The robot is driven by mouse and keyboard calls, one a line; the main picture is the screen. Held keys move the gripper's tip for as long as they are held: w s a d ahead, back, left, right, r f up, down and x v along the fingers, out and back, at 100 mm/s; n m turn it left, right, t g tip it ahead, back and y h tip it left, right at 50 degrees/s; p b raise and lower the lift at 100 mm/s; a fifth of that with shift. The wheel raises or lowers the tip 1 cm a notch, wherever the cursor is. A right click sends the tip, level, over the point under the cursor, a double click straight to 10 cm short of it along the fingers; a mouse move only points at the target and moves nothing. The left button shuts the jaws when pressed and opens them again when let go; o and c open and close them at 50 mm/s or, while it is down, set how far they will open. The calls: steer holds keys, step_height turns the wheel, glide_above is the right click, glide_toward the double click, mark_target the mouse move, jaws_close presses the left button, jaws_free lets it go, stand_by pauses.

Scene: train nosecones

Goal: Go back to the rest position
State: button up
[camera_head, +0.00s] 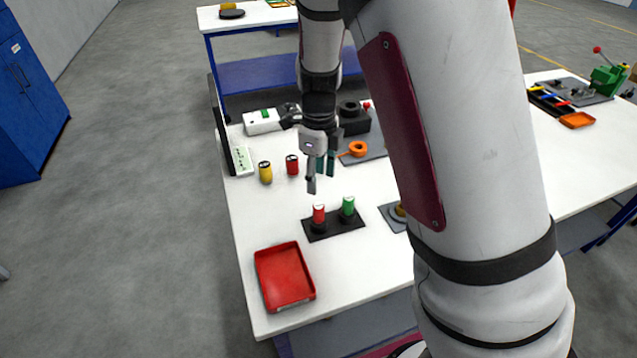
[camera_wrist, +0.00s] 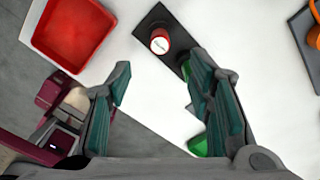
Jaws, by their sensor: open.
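My gripper (camera_head: 320,175) hangs above the white table, behind the black holder in the head view. In the wrist view my gripper (camera_wrist: 160,95) has its two fingers spread wide with nothing between them. The black holder (camera_head: 333,228) carries a red nosecone (camera_head: 319,213) on its left and a green nosecone (camera_head: 348,206) on its right, both upright. The wrist view shows the red nosecone (camera_wrist: 159,41) from above, clear of the fingers. The green nosecone (camera_wrist: 199,145) is partly hidden by the right finger there.
A red tray (camera_head: 285,277) lies empty at the table's near left corner. A blue cabinet (camera_head: 30,100) stands at left.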

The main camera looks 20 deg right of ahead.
steer(key=shift+r, duration=0.1)
stand_by(0.3)
steer(key=s+a+r+n+t+y, duration=0.1)
steer(key=s+r+n, duration=0.4)
steer(key=r+n, duration=0.15)
steer(key=s+r+n+t+y, duration=0.1)
steer(key=s+r+n, duration=0.3)
steer(key=r+n, duration=0.3)
steer(key=s+r+n+t+h, duration=0.1)
steer(key=s+r+n, duration=0.3)
steer(key=s+n, duration=0.3)
steer(key=s+d+r+n+t+h, duration=0.1)
steer(key=s+r+n+t, duration=0.1)
steer(key=s+r+n, duration=0.2)
steer(key=shift+s+r+n+t, duration=0.3)
steer(key=shift+s+n, duration=1.05)
steer(key=shift+s, duration=0.15)
